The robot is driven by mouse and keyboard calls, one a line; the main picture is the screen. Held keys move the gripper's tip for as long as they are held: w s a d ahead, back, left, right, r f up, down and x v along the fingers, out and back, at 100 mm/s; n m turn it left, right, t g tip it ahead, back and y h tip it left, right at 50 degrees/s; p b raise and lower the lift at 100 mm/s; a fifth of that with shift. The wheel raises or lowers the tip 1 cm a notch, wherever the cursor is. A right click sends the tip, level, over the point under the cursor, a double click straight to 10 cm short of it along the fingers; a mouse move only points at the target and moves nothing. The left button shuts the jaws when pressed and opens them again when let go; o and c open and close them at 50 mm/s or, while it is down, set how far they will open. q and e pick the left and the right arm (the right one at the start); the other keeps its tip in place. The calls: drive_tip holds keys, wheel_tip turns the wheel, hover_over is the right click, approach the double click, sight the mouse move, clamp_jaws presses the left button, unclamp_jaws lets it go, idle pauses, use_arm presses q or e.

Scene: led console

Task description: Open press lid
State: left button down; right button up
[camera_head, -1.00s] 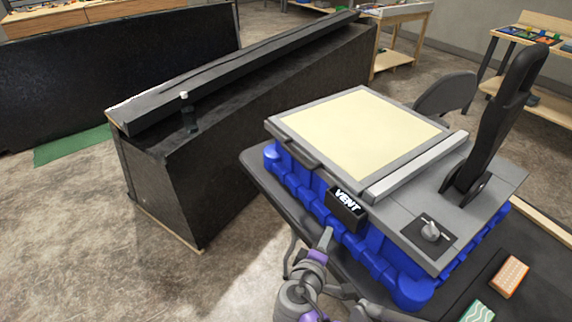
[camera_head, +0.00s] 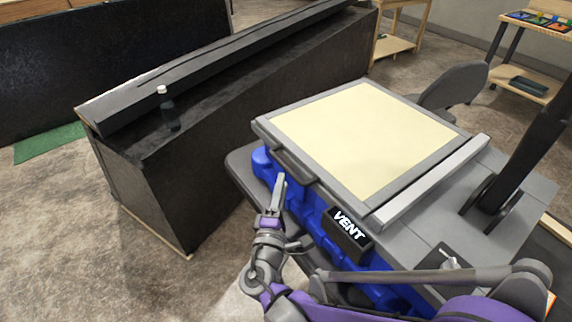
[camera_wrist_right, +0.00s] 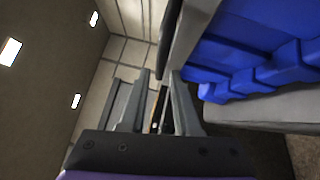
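The press has a flat grey lid with a cream panel (camera_head: 360,135) and stands on a blue base (camera_head: 312,207). The lid lies flat, shut. A dark handle (camera_head: 294,167) sits on its left front edge. My right gripper (camera_head: 280,182) is just below and in front of this handle, pointing up, with no clear contact. In the right wrist view the gripper (camera_wrist_right: 159,75) shows two fingers apart with nothing held between them. A grey edge of the press (camera_wrist_right: 188,38) is close to the fingertips there. My left gripper is not in view.
A black upright lever (camera_head: 525,140) stands on the right of the press. Open floor lies front left.

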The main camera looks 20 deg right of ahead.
sight(286, 165)
drive_tip(key=x, duration=0.6)
drive_tip(key=shift+w+d, duration=0.1)
drive_tip(key=shift+w, duration=0.2)
drive_tip(key=shift+c, duration=0.2)
clamp_jaws()
idle(0.9)
